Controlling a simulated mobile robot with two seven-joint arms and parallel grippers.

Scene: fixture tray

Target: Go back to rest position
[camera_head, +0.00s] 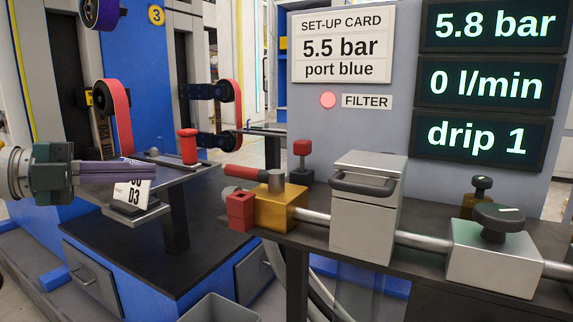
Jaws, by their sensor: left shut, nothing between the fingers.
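My left gripper (148,172) comes in from the left edge, with its grey wrist and long purple-grey fingers pointing right. Its fingers are shut with nothing held. In the picture they overlap the top of a white label card marked D3 (132,194); I cannot tell the gap in depth. My right gripper is out of view.
A belt machine with a red belt (118,118) stands behind. On the right bench are a brass block (278,208) with a red-handled lever, a grey box (367,215) and a knobbed valve block (492,262). A grey bin (218,310) is below.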

